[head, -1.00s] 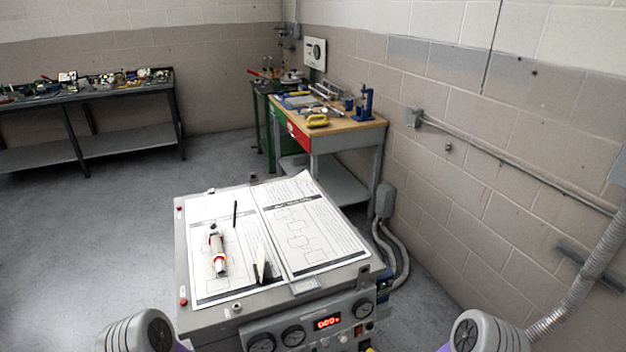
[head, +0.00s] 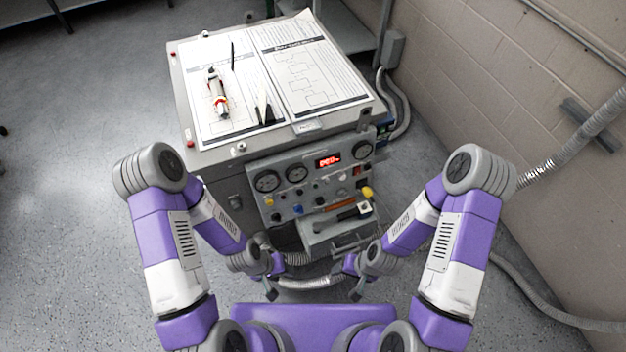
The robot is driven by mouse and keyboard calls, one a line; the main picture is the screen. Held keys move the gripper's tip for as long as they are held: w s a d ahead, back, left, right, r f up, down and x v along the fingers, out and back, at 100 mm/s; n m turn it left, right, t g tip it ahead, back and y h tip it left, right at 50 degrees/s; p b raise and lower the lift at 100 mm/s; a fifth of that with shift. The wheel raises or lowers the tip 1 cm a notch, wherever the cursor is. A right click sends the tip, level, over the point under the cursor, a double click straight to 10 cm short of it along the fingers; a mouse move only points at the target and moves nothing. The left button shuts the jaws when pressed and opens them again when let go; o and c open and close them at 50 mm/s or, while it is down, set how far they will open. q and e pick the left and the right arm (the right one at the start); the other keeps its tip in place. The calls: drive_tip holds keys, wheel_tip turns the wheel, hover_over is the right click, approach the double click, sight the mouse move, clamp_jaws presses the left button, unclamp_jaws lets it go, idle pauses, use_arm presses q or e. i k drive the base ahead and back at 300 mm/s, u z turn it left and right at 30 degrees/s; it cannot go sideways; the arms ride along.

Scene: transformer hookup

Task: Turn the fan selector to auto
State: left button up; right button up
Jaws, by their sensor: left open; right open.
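The control panel (head: 285,199) is on the front of the grey cabinet. It has round gauges, a red lit display (head: 328,161), several small knobs and a yellow knob (head: 367,192). Which knob is the fan selector, and where it points, is too small to tell. My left gripper (head: 271,291) is low in front of the cabinet, left of centre, open and empty. My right gripper (head: 357,292) is low in front of it, right of centre, open and empty. Both are below the panel and apart from it.
Paper sheets (head: 310,75), a white and red tool (head: 217,95) and a black pen lie on the cabinet top. A small ledge (head: 330,225) juts out under the panel at right. Grey hoses and a block wall (head: 480,80) are at right. Floor at left is clear.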

sight(276, 217)
drive_tip(key=z, duration=1.2)
drive_tip(key=k, duration=1.3)
drive_tip(key=u, duration=1.3)
drive_tip(key=i, duration=1)
